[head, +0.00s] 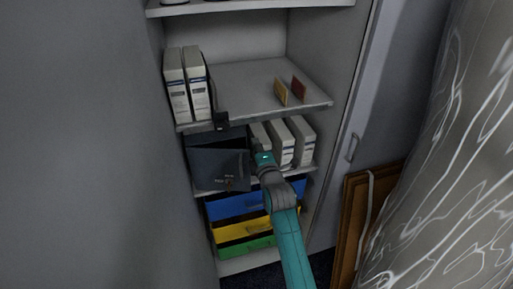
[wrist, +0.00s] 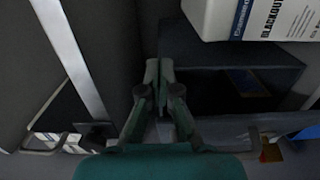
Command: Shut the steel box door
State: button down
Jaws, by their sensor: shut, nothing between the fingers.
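The dark grey steel box stands on the middle shelf at the left in the head view. Its door (head: 218,170) is open, with a dark gap visible above and behind it, and a small key hangs near its lower edge. In the wrist view the box (wrist: 230,59) shows its dark open inside, with a bluish item in it. The door (wrist: 222,127) appears edge-on below, with an orange tag (wrist: 271,153). My gripper (wrist: 159,68) is shut and empty, beside the box's edge. In the head view my gripper is small and dark by the box's right side; contact is unclear.
White file boxes (head: 281,143) stand right of the steel box, close to my arm. More files (head: 188,82) stand on the shelf above. Blue, yellow and green drawers (head: 243,229) are below. A cabinet door (head: 362,100) and wooden boards (head: 350,228) are at the right.

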jog(key=shift+w+n+y, duration=0.4)
jog(key=shift+w+y, duration=0.15)
jog(key=shift+y, duration=0.05)
dwell(1.1)
